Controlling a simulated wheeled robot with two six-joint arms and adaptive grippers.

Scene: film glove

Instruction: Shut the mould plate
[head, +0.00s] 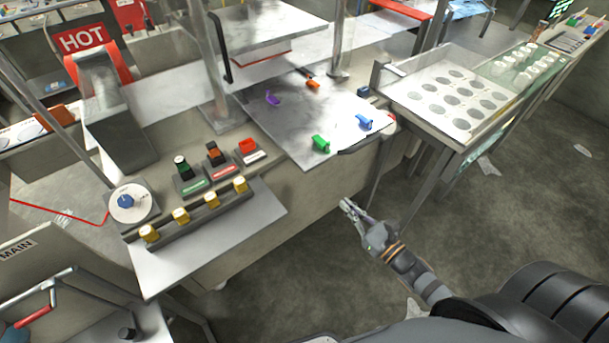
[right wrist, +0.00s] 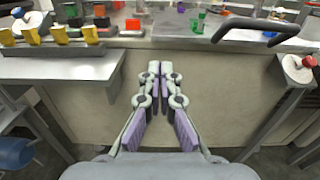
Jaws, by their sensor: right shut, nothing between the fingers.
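A flat grey plate (head: 300,130), which looks like the mould plate, lies level at the press's front. Its dark handle (head: 368,143) is on the near right edge; the handle also shows at the top right of the right wrist view (right wrist: 268,32). Green, blue, purple and orange pieces stand on the plate. My right gripper (head: 347,206) is shut and empty, in front of the bench and below the handle, apart from it. Its closed fingers (right wrist: 160,70) point at the bench front in the right wrist view. My left gripper is not in view.
A raised upper plate (head: 265,35) hangs between metal posts above. Several yellow knobs (head: 211,200) and push-buttons (head: 214,154) stand left. A tray with round wells (head: 450,97) is right. The floor (head: 300,265) near my right gripper is clear.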

